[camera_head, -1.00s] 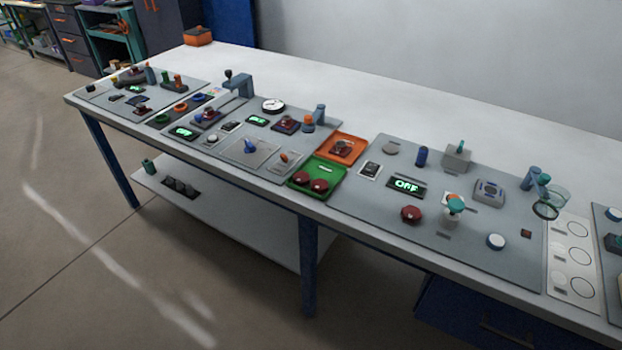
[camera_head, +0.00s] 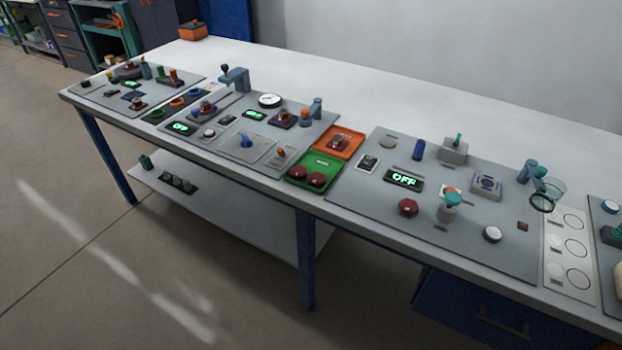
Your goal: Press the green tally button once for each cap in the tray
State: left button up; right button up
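A green tray (camera_head: 297,180) sits near the front edge of the long table, with two dark red round caps, a left cap (camera_head: 299,172) and a right cap (camera_head: 317,179), in it. An orange tray (camera_head: 352,150) adjoins it behind and holds one dark red piece (camera_head: 339,142). On the grey panel to the right, a teal-green knob (camera_head: 453,199) tops a grey post; I cannot tell whether it is the tally button. A lit display (camera_head: 404,179) reads OFF in green. Neither of my grippers is in view.
The right panel also carries a red button (camera_head: 408,208), a white button (camera_head: 491,234), a blue cylinder (camera_head: 418,149) and a clear ring on a stand (camera_head: 543,201). More control panels fill the table's left.

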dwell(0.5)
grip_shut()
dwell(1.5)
